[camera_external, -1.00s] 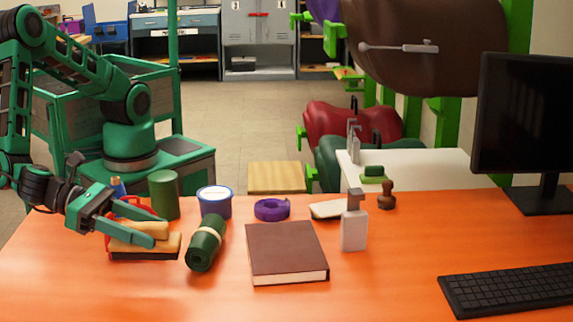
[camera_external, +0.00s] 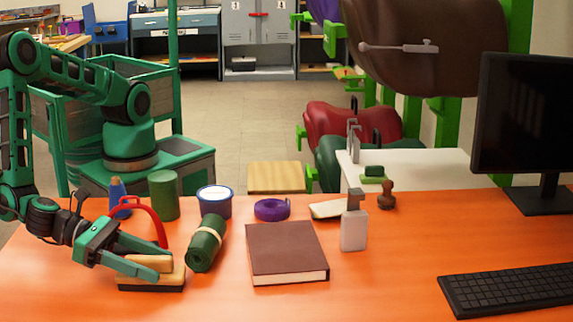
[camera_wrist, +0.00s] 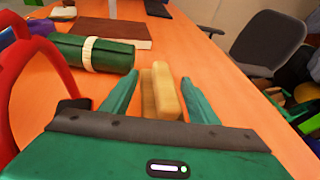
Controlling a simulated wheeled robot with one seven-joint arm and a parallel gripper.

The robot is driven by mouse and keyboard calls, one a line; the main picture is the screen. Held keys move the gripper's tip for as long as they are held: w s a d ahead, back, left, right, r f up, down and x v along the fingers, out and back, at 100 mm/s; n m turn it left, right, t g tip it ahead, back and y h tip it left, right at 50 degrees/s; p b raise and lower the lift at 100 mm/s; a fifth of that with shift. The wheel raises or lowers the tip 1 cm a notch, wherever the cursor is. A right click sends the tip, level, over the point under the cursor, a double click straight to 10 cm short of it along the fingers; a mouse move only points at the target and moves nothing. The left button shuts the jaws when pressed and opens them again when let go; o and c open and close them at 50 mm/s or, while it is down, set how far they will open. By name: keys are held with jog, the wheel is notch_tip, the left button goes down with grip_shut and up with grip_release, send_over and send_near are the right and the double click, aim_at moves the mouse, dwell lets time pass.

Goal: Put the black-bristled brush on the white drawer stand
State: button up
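The black-bristled brush (camera_external: 152,276) stands bristles down on the orange table at the front left, its tan handle up. It also shows in the wrist view (camera_wrist: 160,92), where its bristles are hidden. My gripper (camera_external: 160,268) is low over the table with its fingers spread on either side of the brush. In the wrist view my gripper (camera_wrist: 158,100) shows gaps between the brush and both fingers. A white stand (camera_external: 440,163) is behind the table at the right; its drawers are hidden.
A red curved handle (camera_external: 155,215) rises close beside my gripper. A green block (camera_external: 374,173) occupies the stand's left part.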

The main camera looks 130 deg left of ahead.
jog(key=shift+o, duration=1)
jog(key=shift+s+d+r, duration=0.1)
jog(key=v, duration=1)
jog(key=shift+s+d+r, duration=0.15)
jog(key=shift+s+d, duration=0.1)
jog(key=shift+s, duration=0.05)
jog(key=shift+s+d+r, duration=0.1)
jog(key=shift+s, duration=0.15)
jog(key=shift+c, duration=0.9)
jog(key=shift+s+d, duration=0.1)
jog(key=shift+s, duration=0.05)
jog(key=c, duration=0.5)
jog(key=shift+r, duration=0.1)
